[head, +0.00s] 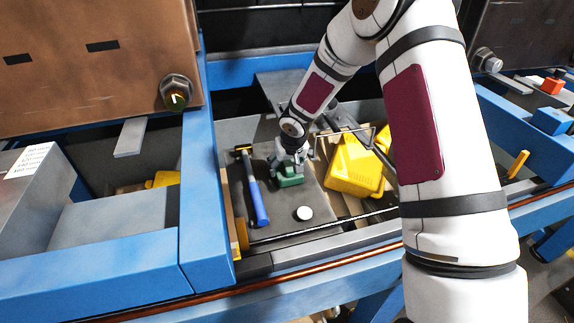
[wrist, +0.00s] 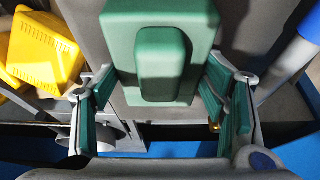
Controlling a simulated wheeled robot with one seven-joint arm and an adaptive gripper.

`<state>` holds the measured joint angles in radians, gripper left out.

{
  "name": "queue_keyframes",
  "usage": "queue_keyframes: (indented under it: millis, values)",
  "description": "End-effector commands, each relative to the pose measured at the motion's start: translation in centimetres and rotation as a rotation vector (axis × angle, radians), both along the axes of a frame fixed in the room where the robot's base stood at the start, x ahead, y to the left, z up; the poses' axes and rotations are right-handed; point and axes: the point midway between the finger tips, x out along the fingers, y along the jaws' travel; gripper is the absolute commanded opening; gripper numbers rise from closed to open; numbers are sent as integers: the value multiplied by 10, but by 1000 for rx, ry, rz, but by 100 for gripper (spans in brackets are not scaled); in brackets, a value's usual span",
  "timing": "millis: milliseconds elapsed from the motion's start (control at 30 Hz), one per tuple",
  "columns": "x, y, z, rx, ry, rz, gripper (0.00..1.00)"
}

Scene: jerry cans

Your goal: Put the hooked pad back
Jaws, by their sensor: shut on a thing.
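A green pad (head: 290,176) with a raised block on its face sits at my gripper (head: 290,160), over the dark grey board in the bin. I take it for the hooked pad, but no hook shows. In the wrist view the green pad (wrist: 160,55) fills the upper middle.
A blue-handled hammer (head: 253,188) lies left of the pad, its handle close by at right in the wrist view. A white round cap (head: 304,213) lies in front. A yellow jerry can (head: 354,168) is at right. Blue frame rails (head: 207,180) bound the bin.

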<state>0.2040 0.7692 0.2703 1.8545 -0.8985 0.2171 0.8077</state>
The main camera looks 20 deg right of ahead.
Motion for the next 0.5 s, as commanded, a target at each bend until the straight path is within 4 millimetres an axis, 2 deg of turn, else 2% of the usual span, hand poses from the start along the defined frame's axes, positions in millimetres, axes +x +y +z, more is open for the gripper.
queue_keyframes:
  millis: [67,100,167,500]
  values:
    - [0,0,-3,0,1,0,42]
    - [0,0,-3,-1,1,0,73]
    - [0,0,-2,0,1,0,86]
    - [0,0,-2,0,1,0,86]
